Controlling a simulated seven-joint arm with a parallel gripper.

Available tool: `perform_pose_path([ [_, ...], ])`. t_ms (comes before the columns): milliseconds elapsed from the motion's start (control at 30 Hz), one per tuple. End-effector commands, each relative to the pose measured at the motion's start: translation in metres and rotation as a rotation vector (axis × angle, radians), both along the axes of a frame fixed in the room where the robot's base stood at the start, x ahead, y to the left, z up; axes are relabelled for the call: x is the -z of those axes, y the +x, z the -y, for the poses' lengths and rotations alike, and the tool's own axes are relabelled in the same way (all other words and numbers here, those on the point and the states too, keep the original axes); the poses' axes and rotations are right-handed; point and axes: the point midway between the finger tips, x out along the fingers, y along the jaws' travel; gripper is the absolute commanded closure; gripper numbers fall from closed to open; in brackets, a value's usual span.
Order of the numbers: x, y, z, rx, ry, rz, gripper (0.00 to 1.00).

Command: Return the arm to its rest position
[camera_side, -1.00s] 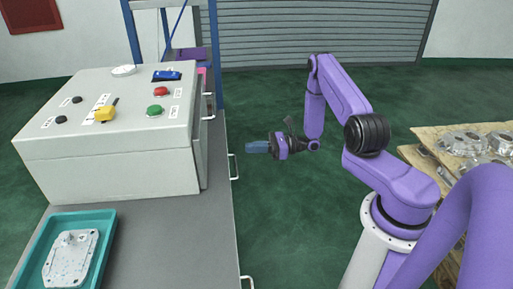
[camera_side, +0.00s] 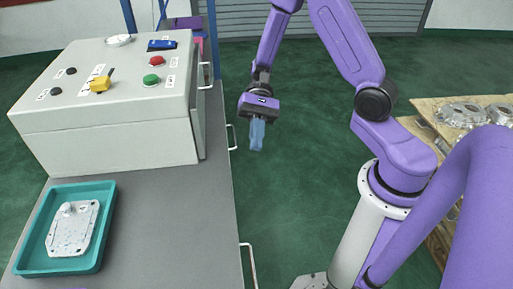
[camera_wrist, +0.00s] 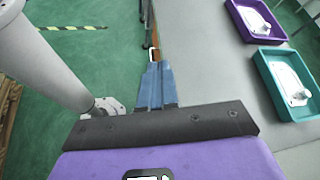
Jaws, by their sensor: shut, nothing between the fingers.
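My arm is purple and stands on a white column at the right of the side view. My gripper (camera_side: 257,146) has blue fingers that point down. The fingers are shut with nothing between them. It hangs over the green floor just right of the bench edge, apart from the bench. In the wrist view my gripper (camera_wrist: 154,72) shows its closed blue fingers near the edge of the grey bench (camera_wrist: 215,75).
A grey control box (camera_side: 110,110) with coloured buttons stands on the bench. A teal tray (camera_side: 108,215) holds a casting (camera_side: 72,232); a purple tray (camera_wrist: 242,36) shows too. Castings (camera_side: 462,116) lie on a wooden pallet (camera_side: 425,105) at right. Handles (camera_side: 247,262) jut from the bench side.

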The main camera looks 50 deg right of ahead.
Motion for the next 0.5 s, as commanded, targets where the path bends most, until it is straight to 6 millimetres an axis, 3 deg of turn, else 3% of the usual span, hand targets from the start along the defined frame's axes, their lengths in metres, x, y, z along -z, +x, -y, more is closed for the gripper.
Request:
perform_pose_path([
  [200, -0.017, -0.055, -0.005, -0.371, -0.108, 0.195, 1.0],
  [500, -0.034, -0.11, 0.009, -0.835, -0.2, 0.517, 1.0],
])
